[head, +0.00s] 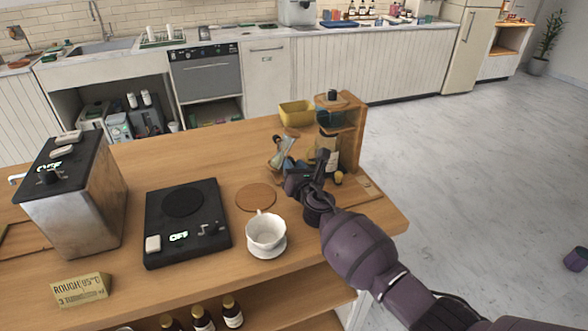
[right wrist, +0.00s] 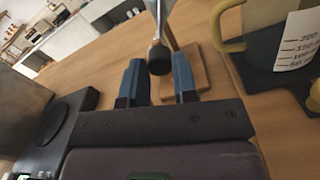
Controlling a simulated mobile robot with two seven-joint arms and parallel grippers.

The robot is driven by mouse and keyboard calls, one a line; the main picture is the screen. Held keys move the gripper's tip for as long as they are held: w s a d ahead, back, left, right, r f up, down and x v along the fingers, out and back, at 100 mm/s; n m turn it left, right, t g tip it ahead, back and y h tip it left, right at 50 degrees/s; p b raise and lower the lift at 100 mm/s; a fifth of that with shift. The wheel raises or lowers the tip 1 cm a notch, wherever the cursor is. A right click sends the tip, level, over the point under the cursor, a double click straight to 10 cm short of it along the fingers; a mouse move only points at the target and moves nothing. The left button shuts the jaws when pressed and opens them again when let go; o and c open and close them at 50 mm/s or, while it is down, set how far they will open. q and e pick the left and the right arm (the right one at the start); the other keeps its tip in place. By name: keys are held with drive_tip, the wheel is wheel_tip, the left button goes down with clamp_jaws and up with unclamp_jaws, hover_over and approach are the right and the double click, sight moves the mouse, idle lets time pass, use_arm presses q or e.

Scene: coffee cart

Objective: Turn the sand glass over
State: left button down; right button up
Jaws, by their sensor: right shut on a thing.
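The sand glass (head: 285,147) stands near the back right of the wooden counter, its glass tilted to one side. Part of it is hidden behind my right gripper (head: 300,183). In the right wrist view, the blue fingers of my right gripper (right wrist: 157,82) are on either side of a dark round knob (right wrist: 158,60) at the end of a rod, with a small wooden base (right wrist: 190,80) behind it. The gripper is shut on this knob, which appears to belong to the sand glass. My left gripper is not in view.
A wooden stand (head: 352,125) with a marked carafe (right wrist: 290,45) is close on the right. A yellow bin (head: 296,112) is behind.

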drive_tip(key=shift+f+m, duration=0.1)
drive_tip(key=shift+m, duration=0.6)
drive_tip(key=o, duration=0.9)
drive_tip(key=shift+s, duration=0.1)
drive_tip(key=shift+s+d, duration=0.1)
drive_tip(key=shift+s, duration=0.1)
drive_tip(key=p+v, duration=0.2)
drive_tip(key=v, duration=0.7)
drive_tip(key=shift+s+d+p, duration=0.15)
drive_tip(key=shift+s+p, duration=0.15)
drive_tip(key=shift+s, duration=0.2)
